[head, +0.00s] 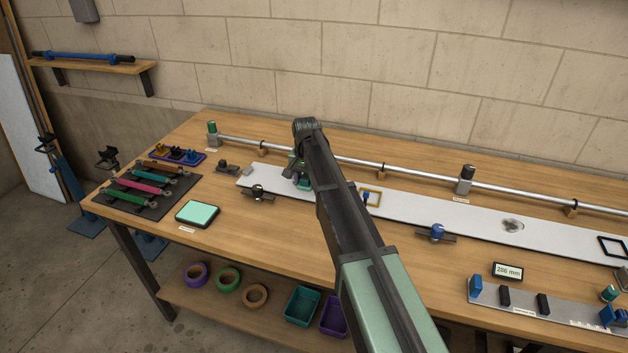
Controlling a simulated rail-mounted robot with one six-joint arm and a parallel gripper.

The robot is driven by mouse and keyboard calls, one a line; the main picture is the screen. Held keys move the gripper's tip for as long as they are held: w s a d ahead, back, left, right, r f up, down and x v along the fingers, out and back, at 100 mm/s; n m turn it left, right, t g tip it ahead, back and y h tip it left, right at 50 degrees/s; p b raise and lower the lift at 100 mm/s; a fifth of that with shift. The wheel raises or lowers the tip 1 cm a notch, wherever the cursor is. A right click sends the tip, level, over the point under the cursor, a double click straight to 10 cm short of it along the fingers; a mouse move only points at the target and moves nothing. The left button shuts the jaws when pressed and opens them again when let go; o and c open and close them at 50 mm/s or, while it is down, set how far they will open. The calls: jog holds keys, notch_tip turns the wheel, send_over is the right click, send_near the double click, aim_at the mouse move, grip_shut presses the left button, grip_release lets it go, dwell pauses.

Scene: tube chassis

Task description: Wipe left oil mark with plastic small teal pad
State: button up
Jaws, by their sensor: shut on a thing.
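My gripper (298,170) is low over the left part of the long white plate (465,222), mostly hidden by my own arm. It is shut on a small teal pad (304,184), of which only a sliver shows at plate level. I cannot tell whether the pad touches the plate. No left oil mark shows; that part of the plate is covered by my arm and gripper. A dark grey smudge (513,226) is on the plate farther right.
A black-rimmed teal tray (198,214) lies front left, near coloured tools on a dark mat (150,207). Clamps (258,193) and (437,233) stand along the plate's front edge. A metal rail (420,172) runs behind it. An ochre frame (375,198) lies right of my arm.

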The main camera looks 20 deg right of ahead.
aim_at(293, 182)
jog(key=shift+w+a, duration=0.65)
jog(key=shift+a, duration=0.3)
jog(key=shift+w+a, duration=0.65)
jog(key=shift+a, duration=0.3)
jog(key=shift+w+d, duration=0.2)
jog(key=shift+s+d, duration=0.5)
jog(key=shift+d, duration=0.3)
jog(key=shift+s+d, duration=0.5)
jog(key=shift+d, duration=0.3)
jog(key=shift+s+d+f, duration=0.1)
jog(key=shift+s+d, duration=0.95)
jog(key=shift+d, duration=0.3)
jog(key=shift+s+d, duration=0.5)
jog(key=shift+d, duration=0.3)
jog(key=shift+s+d, duration=0.45)
jog(key=shift+d, duration=0.35)
jog(key=shift+c, duration=0.3)
jog(key=shift+a, duration=0.1)
